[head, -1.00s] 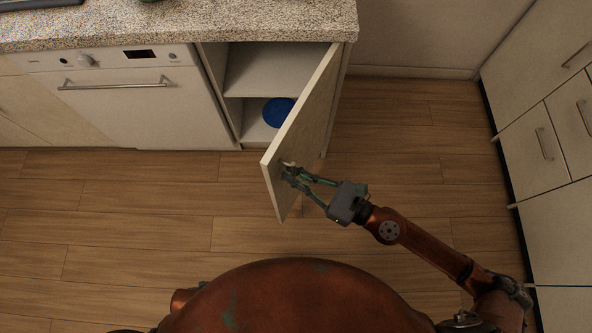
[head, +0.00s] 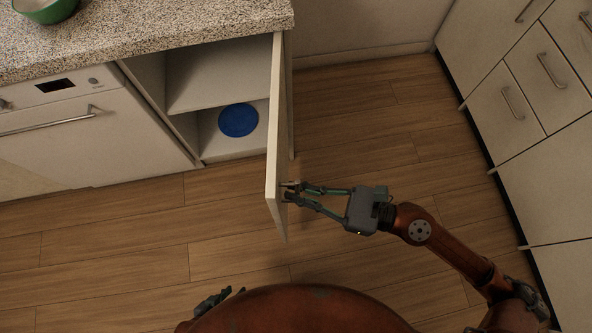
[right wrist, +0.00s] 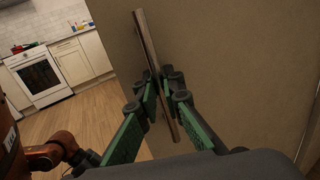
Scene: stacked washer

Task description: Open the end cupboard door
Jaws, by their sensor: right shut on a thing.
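The end cupboard door (head: 275,135) stands wide open in the head view, swung out from the end of the counter and seen nearly edge-on. Its bar handle (right wrist: 144,32) shows in the right wrist view, on the door's outer face. My right gripper (head: 290,191) is at the door's free edge, shut on the handle; its fingers (right wrist: 163,85) close around the bar's middle. The open cupboard (head: 218,78) shows a shelf and a blue round dish (head: 238,120) on its lower level. My left gripper (head: 216,299) is partly visible at the bottom; its jaws are unclear.
A dishwasher (head: 95,135) stands left of the cupboard under the speckled counter (head: 170,32). A green bowl (head: 45,12) sits on the counter. Drawer cabinets (head: 520,95) line the right side. The wooden floor between is clear.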

